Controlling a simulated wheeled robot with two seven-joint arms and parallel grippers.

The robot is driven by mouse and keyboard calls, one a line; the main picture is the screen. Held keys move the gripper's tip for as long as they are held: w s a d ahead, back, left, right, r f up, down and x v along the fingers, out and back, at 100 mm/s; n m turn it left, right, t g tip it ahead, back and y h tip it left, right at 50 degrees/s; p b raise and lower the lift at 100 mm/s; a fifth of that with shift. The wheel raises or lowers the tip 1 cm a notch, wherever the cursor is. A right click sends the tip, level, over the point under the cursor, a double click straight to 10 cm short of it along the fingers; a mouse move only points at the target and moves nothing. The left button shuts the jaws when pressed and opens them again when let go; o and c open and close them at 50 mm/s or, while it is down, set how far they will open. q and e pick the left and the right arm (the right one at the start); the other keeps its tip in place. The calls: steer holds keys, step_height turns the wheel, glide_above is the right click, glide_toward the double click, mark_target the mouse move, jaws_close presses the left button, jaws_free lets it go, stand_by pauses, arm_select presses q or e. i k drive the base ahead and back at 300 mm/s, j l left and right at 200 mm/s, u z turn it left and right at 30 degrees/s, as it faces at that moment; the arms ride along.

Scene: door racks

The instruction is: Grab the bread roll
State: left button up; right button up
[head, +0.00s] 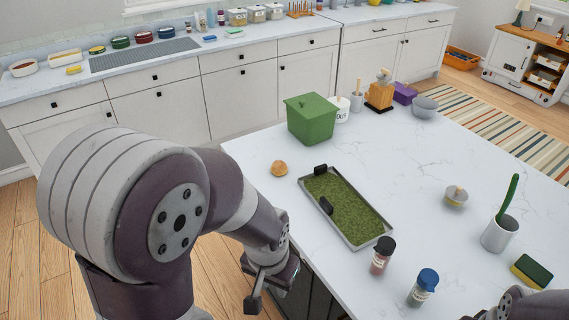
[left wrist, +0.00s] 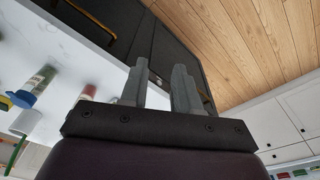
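The bread roll (head: 279,168) is small, round and golden brown. It lies on the white marble island top (head: 420,150), close to its left edge, in the head view. My left gripper (head: 268,292) is below and in front of the roll, beside the island's edge and apart from the roll. In the left wrist view my left gripper (left wrist: 160,70) has its two fingers apart with nothing between them. The roll does not show in the left wrist view. Part of my right arm shows at the bottom right of the head view; its gripper is out of view.
A green-filled tray (head: 348,205) with dark handles lies right of the roll. A green box (head: 312,118) stands behind it. Two jars (head: 382,256) (head: 423,288) stand near the front edge. A mug (head: 499,234) and sponge (head: 532,271) are at the right.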

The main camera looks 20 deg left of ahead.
mark_target(279, 168)
steer(key=z, duration=0.45)
steer(key=j+z, duration=0.2)
steer(key=z, duration=0.25)
steer(key=j+z, duration=0.25)
steer(key=z, duration=0.15)
steer(key=j+z, duration=0.25)
steer(key=z, duration=0.2)
steer(key=j+z, duration=0.2)
steer(key=z, duration=0.25)
steer(key=j+z, duration=0.2)
steer(key=z, duration=0.2)
steer(key=k+j+z, duration=0.15)
steer(key=z, duration=0.3)
steer(key=k+j+z, duration=0.2)
steer(key=k+j, duration=0.2)
steer(key=k+j+z, duration=0.15)
steer(key=k+j, duration=0.15)
steer(key=k+j+z, duration=0.2)
steer(key=k, duration=0.35)
steer(key=k+j+z, duration=0.2)
steer(key=k, duration=0.25)
steer(key=k+j+z, duration=0.15)
steer(key=k, duration=0.3)
steer(key=k+j, duration=0.15)
steer(key=k, duration=0.35)
